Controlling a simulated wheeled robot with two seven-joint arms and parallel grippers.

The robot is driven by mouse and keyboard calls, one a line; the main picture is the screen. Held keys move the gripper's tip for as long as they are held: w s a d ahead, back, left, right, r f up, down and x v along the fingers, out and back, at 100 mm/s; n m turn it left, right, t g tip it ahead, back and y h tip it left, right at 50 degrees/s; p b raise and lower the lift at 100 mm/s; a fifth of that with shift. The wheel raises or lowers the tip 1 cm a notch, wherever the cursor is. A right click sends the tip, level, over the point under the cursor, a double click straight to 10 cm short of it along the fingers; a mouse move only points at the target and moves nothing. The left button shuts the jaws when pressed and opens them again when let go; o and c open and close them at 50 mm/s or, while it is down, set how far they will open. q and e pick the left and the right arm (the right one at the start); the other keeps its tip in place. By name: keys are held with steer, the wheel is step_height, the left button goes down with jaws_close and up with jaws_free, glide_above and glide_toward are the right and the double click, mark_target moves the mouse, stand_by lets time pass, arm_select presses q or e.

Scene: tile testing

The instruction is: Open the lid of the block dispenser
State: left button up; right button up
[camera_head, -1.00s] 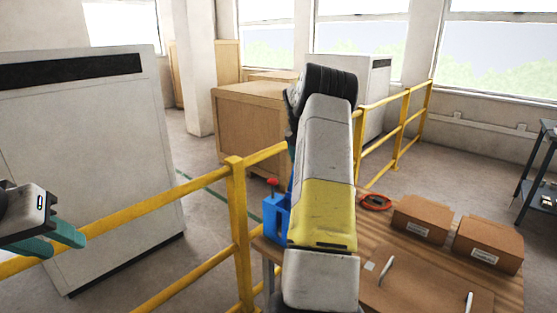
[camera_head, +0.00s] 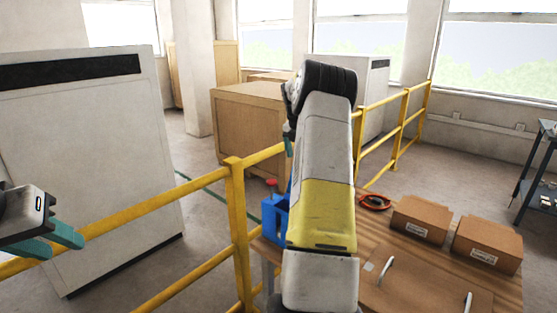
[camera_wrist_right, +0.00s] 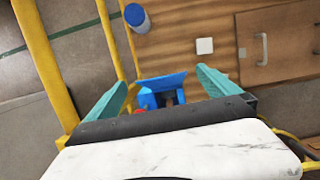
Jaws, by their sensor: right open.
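The block dispenser, a blue box (camera_head: 275,218), stands at the left edge of the wooden table, partly hidden behind my right arm. A red knob (camera_head: 271,183) shows at its top. In the right wrist view the blue dispenser (camera_wrist_right: 160,84) lies between the fingers, with a dark recess; the red knob (camera_wrist_right: 139,112) is partly hidden by the gripper body. My right gripper (camera_wrist_right: 160,88) is open, with the dispenser's top between its teal fingers; contact cannot be told. My left gripper (camera_head: 66,243) is open and empty at the far left, away from the dispenser.
A yellow railing (camera_head: 237,225) runs along the table's left side. On the table (camera_head: 400,257) are two cardboard boxes (camera_head: 421,219) (camera_head: 486,243), a red ring-shaped item (camera_head: 374,202) and a panel with white handles (camera_head: 430,290). A blue cylinder (camera_wrist_right: 138,18) stands near the dispenser.

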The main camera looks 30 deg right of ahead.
steer(key=v, duration=0.5)
steer(key=shift+r, duration=0.4)
steer(key=shift+a, duration=0.1)
steer(key=s+a+r+m+t+y, duration=0.15)
steer(key=s+a+r+m, duration=0.4)
steer(key=a, duration=0.55)
steer(key=s+a+r+m+t, duration=0.2)
steer(key=s+a+r+m, duration=0.2)
steer(key=s+a+r, duration=0.45)
steer(key=s+a+f+m+t+y, duration=0.1)
steer(key=s+a+f+m, duration=0.3)
steer(key=s, duration=0.6)
steer(key=s+a+f+m+y, duration=0.2)
steer(key=s+a+f+m, duration=0.2)
steer(key=s+a+m, duration=0.4)
steer(key=s+a, duration=0.1)
steer(key=a, duration=0.2)
steer(key=shift+s+t, duration=0.35)
steer(key=shift+s, duration=0.05)
